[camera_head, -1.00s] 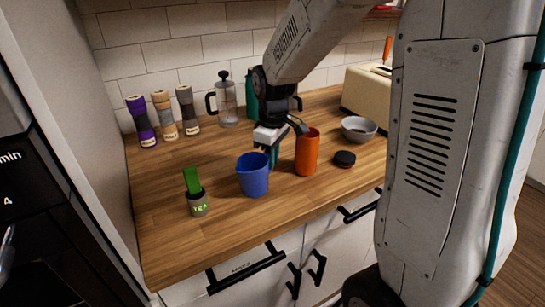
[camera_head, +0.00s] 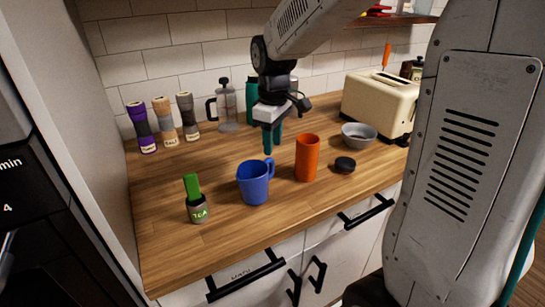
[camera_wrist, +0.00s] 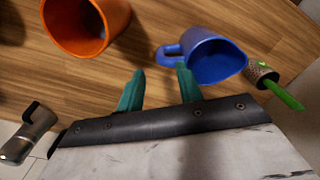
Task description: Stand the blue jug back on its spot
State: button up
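The blue jug (camera_head: 253,185) stands upright on the wooden counter, between the tea jar and the orange cup. Its handle points to the back right in the head view. I see no marking of a spot on the counter.
An orange cup (camera_head: 307,158) stands close right of the jug, with a black puck (camera_head: 345,165) and grey bowl (camera_head: 358,135) beyond. A tea jar (camera_head: 197,205) with a green top is to the left. Canisters, a glass press (camera_head: 227,105) and a toaster (camera_head: 380,100) stand behind.

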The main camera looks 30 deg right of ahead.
notch_tip(320, 180, up, 4)
jog(key=shift+s+r, duration=0.1)
jog(key=shift+r, duration=0.15)
jog(key=s+a+m, duration=0.2)
jog(key=s+m, duration=0.1)
jog(key=s, duration=0.9)
jog(key=s+a+m+t, duration=0.1)
jog(key=s+a+m, duration=0.1)
jog(key=s, duration=1)
jog(key=shift+s+r+m, duration=0.3)
jog(key=shift+s+m, duration=0.05)
jog(key=shift+m, duration=0.55)
jog(key=shift+d, duration=0.1)
